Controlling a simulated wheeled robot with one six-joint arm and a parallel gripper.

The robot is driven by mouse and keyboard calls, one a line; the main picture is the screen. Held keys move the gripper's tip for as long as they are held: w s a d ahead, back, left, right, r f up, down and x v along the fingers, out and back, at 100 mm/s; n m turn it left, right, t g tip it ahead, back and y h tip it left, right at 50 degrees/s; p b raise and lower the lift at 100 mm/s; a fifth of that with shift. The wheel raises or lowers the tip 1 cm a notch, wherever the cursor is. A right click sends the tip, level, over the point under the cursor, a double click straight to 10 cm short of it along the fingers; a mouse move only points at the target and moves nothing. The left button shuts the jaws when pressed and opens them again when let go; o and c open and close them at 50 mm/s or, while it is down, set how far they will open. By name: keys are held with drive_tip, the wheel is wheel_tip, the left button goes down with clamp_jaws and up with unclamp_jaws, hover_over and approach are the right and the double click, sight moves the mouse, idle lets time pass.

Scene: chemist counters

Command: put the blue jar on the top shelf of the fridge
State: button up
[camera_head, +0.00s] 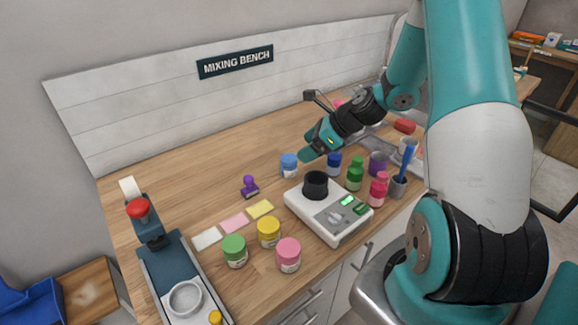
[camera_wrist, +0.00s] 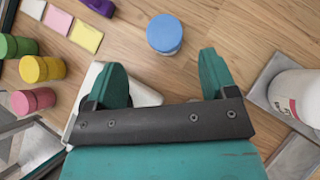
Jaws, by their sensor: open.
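A light blue jar (camera_head: 289,165) stands upright on the wooden bench, left of my gripper (camera_head: 308,154). In the wrist view its round blue lid (camera_wrist: 165,34) shows beyond the fingertips, roughly in line with the gap between them. My gripper is open and empty in the wrist view (camera_wrist: 162,72), with its two teal fingers spread apart. A darker blue jar or bottle (camera_head: 334,163) stands to the right of the light blue one in the head view. The fridge and its top shelf are not in view.
A white scale (camera_head: 328,213) with a black cup stands in front of the jars. Green (camera_head: 235,250), yellow (camera_head: 269,231) and pink (camera_head: 288,254) jars stand near the front edge. A purple stamp (camera_head: 249,186) is left of the light blue jar. Bare bench lies behind it.

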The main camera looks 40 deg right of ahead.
sight(291, 158)
drive_tip(key=x, duration=0.2)
drive_tip(key=p+x, duration=0.1)
drive_tip(key=x, duration=0.2)
drive_tip(key=p+x, duration=0.1)
drive_tip(key=x, duration=0.2)
drive_tip(key=shift+w+d+f, duration=0.15)
drive_tip(key=shift+f, duration=0.2)
drive_tip(key=c, duration=1.1)
drive_tip(key=shift+r, duration=0.1)
wheel_tip(291, 158, up, 20)
drive_tip(key=b, duration=0.2)
drive_tip(key=s+a+f+m+h, duration=0.1)
drive_tip(key=a+f, duration=0.2)
drive_tip(key=f, duration=0.1)
drive_tip(key=s+a+f+m+t+h, duration=0.1)
drive_tip(key=a+f+m, duration=0.1)
drive_tip(key=a+f, duration=0.1)
drive_tip(key=s+a+f+m+h, duration=0.1)
drive_tip(key=s+a+f, duration=0.1)
drive_tip(key=f, duration=0.3)
drive_tip(key=shift+a+f+t, duration=0.3)
drive_tip(key=shift+a, duration=0.55)
